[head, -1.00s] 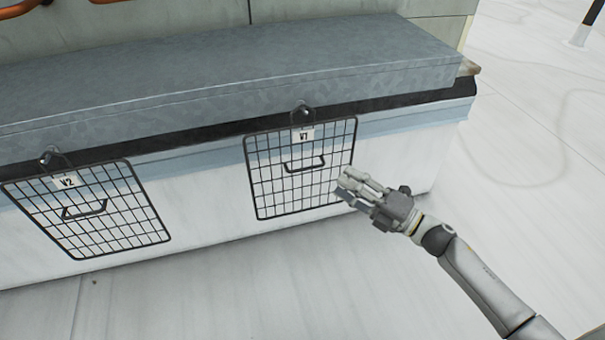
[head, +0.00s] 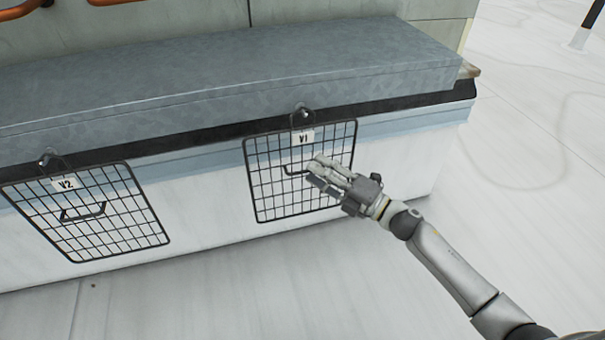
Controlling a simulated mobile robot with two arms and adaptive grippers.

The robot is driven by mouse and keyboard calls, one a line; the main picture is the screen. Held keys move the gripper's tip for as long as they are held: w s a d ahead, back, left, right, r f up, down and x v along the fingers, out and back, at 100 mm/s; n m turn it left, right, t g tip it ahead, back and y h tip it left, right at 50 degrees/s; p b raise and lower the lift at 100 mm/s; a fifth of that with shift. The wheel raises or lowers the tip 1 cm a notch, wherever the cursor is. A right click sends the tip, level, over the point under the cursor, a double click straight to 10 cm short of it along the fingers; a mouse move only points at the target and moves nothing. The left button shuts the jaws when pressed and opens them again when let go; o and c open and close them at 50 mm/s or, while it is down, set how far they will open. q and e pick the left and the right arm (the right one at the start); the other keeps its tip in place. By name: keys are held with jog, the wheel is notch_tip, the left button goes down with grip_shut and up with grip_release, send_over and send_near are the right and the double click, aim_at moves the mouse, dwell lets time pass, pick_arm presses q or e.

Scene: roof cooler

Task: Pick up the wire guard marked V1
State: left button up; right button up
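The wire guard marked V1 (head: 272,179) is a black wire grid with a white tag (head: 303,138). It hangs from a round hook (head: 302,112) on the front of the white cooler base. My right gripper (head: 314,170) is in front of the guard, with its fingertips at the guard's handle (head: 292,170). The fingers cover the right part of the handle. I cannot tell whether they touch it or are closed around it. My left gripper is not in view.
A second wire guard marked V2 (head: 97,226) hangs to the left on its own hook (head: 46,159). A grey metal lid (head: 230,75) tops the white base (head: 205,205) and overhangs above both guards. The pale floor (head: 230,300) in front is clear.

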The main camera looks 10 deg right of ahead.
grip_shut()
